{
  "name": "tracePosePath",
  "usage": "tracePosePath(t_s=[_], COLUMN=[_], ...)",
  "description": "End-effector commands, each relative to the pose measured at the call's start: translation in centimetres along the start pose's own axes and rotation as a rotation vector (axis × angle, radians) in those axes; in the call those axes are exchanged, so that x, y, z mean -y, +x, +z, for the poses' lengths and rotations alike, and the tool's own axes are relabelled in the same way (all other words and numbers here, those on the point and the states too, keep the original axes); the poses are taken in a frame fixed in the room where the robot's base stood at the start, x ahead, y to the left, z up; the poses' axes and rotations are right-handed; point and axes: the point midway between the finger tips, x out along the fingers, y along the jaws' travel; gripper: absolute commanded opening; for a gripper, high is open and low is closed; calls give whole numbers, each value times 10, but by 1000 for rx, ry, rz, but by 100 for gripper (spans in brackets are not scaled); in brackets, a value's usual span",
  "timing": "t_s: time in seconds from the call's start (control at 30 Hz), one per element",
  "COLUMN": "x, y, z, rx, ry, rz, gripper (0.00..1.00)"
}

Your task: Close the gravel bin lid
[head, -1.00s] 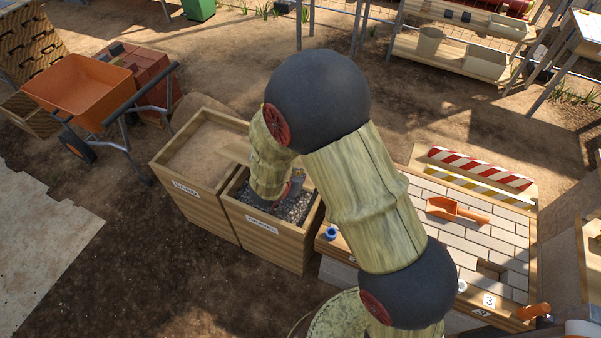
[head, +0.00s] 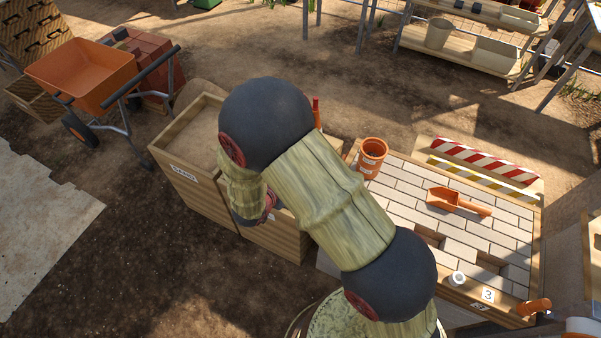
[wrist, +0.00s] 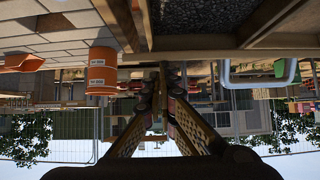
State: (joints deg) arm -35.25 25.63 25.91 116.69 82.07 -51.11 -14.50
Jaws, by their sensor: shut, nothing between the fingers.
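The gravel bin (head: 277,238) is a wooden box beside the sand bin in the head view. My arm covers most of its top and its label. In the wrist view, which looks upside down, dark gravel (wrist: 195,14) shows between wooden edges at the top, so the bin is at least partly open. A pale looped handle (wrist: 262,74) hangs at the right there; I cannot tell whether it belongs to the lid. My gripper (wrist: 163,76) is shut and empty, close to the bin's wooden edge. Contact is unclear. In the head view the gripper is mostly hidden behind my arm.
The sand bin (head: 190,178) adjoins on the left. A paving table (head: 410,195) stands right, with an orange bucket (head: 372,157) and an orange scoop (head: 458,202). An orange wheelbarrow (head: 85,80) is at the upper left. Ground in front of the bins is clear.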

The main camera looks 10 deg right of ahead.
Motion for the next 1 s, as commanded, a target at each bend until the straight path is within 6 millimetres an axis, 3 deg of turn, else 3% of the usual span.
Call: tracePosePath(t_s=[0.03,0.2,0.5,0.7,1.0], x=[3,6,5,5,6], y=[6,18,45,61,71], z=[22,68,134,163,178], rx=[-25,-128,-192,-192,-191], ry=[-9,-9,-3,-2,0], rz=[-1,-2,1,1,1], gripper=[0,0,0,0,0])
